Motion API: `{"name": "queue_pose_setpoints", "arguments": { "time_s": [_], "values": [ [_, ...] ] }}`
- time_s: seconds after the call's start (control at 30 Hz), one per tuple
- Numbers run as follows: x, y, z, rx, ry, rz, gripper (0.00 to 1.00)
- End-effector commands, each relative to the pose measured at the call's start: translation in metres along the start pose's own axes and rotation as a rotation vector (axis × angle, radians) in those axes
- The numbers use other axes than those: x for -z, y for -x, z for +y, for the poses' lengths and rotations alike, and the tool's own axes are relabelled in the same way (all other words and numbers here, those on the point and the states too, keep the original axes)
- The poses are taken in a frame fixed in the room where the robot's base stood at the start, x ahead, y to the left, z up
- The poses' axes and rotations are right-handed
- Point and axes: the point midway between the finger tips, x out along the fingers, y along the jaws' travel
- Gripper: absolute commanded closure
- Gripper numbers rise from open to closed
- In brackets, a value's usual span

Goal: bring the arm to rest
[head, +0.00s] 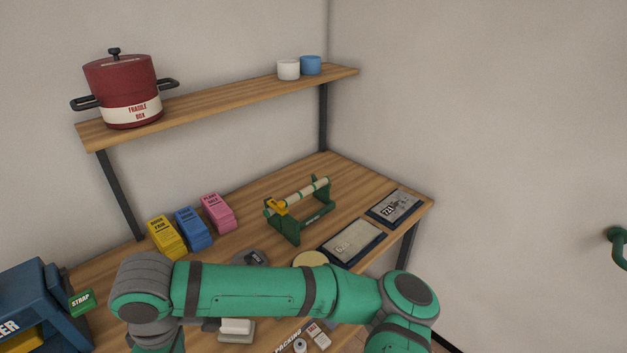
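My green arm stretches across the lower part of the head view, in front of the wooden table (262,204). It hides part of the table's near side. My gripper is outside the picture, so what it holds or whether it is open does not show.
A red pot (122,88) and two cups (288,69) stand on the shelf (225,102). Yellow, blue and pink boxes (192,228), a green roll stand (298,212) and two dark-edged panels (352,242) are on the table. A blue machine (35,297) stands lower left.

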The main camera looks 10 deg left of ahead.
Motion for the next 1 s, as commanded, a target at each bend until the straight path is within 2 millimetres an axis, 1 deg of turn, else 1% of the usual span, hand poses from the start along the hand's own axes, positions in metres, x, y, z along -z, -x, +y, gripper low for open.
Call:
{"name": "queue_pose_setpoints", "arguments": {
  "time_s": [0.27, 0.37, 0.5, 0.6, 0.7, 0.8, 0.9, 1.0],
  "values": [
    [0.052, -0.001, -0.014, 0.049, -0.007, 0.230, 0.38],
    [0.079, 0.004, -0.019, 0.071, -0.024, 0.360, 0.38],
    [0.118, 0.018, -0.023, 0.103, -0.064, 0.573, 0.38],
    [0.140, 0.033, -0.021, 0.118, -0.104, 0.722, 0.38],
    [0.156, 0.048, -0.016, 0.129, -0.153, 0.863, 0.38],
    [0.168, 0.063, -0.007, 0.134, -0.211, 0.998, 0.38],
    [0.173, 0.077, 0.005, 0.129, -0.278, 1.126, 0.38],
    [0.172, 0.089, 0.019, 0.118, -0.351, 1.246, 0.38]
  ]
}}
